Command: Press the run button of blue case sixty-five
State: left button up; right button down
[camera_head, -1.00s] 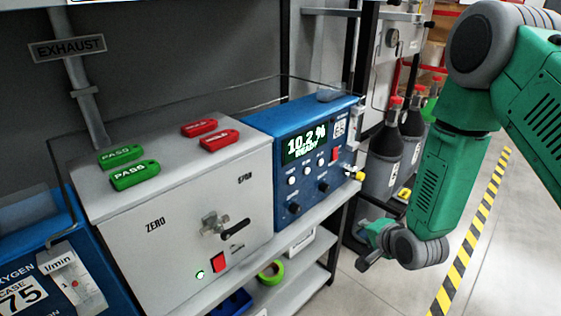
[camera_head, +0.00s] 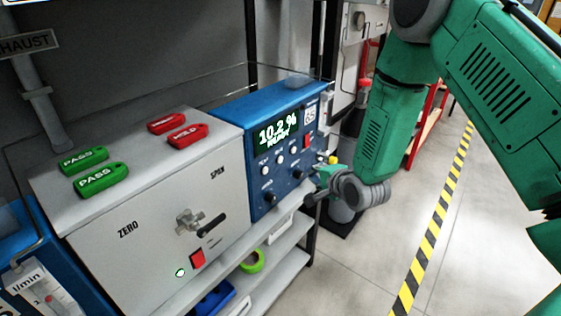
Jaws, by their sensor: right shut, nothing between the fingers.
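The blue case (camera_head: 226,112) stands on the shelf right of a grey box. Its label reads 65 and its lit display (camera_head: 278,130) shows 10.2 % with a second line too blurred to read. The button captions are too small to read, so I cannot tell which is run. My right gripper (camera_head: 312,198) is shut and empty, just right of the panel's lower right corner; I see no contact with a button. My left gripper is not in view.
The grey box (camera_head: 135,245) carries green PASS tags (camera_head: 101,180) and red tags (camera_head: 187,136), and has a valve and red switch in front. A green tape roll (camera_head: 252,262) lies on the lower shelf. Open floor with a striped line (camera_head: 433,222) lies right.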

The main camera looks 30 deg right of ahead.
aim_at(281, 160)
jog(key=shift+w+a+b, duration=0.25)
jog(key=shift+w+a, duration=0.25)
jog(key=shift+w, duration=0.7)
jog(key=shift+w+a+b, duration=0.25)
jog(key=shift+w+a, duration=0.25)
jog(key=shift+w, duration=0.65)
jog(key=shift+w+a+b, duration=0.25)
jog(key=shift+w+a, duration=0.25)
jog(key=shift+w, duration=0.7)
jog(key=shift+w, duration=0.1)
jog(key=shift+w+a+r, duration=0.1)
jog(key=shift+w+a, duration=0.1)
jog(key=shift+w, duration=0.05)
jog(key=shift+w+a, duration=0.15)
jog(key=shift+w, duration=0.25)
jog(key=shift+s, duration=0.1)
jog(key=shift+s+d, duration=0.3)
jog(key=shift+s, duration=0.4)
